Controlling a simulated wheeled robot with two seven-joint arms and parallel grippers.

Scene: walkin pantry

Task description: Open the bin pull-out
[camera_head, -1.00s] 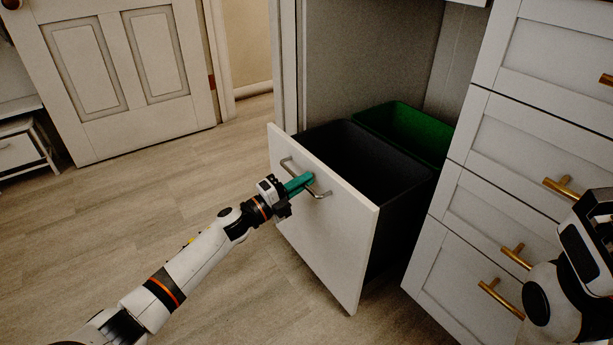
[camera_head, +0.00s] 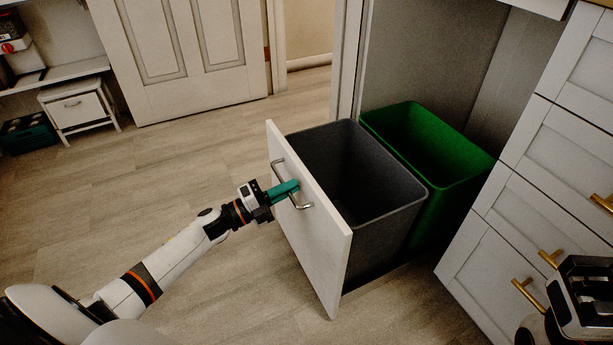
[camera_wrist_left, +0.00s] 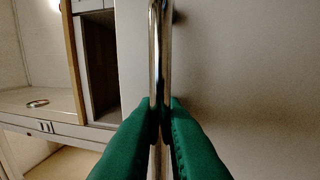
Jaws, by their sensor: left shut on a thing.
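The bin pull-out has a white front panel (camera_head: 312,240) and stands well out of its cabinet. A dark grey bin (camera_head: 385,205) sits behind the panel, and a green bin (camera_head: 440,165) sits behind that one. My left gripper (camera_head: 287,192) is shut on the silver bar handle (camera_head: 303,205) of the panel. In the left wrist view its green fingers (camera_wrist_left: 160,135) close on either side of the handle bar (camera_wrist_left: 159,50). My right gripper (camera_head: 585,290) is at the lower right, in front of the drawers; its finger gap is unclear.
White drawers with brass handles (camera_head: 525,292) stand to the right of the pull-out. A white door (camera_head: 185,55) is at the back. A small white stool-like unit (camera_head: 80,108) stands at the far left. The wood floor (camera_head: 150,190) at left is clear.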

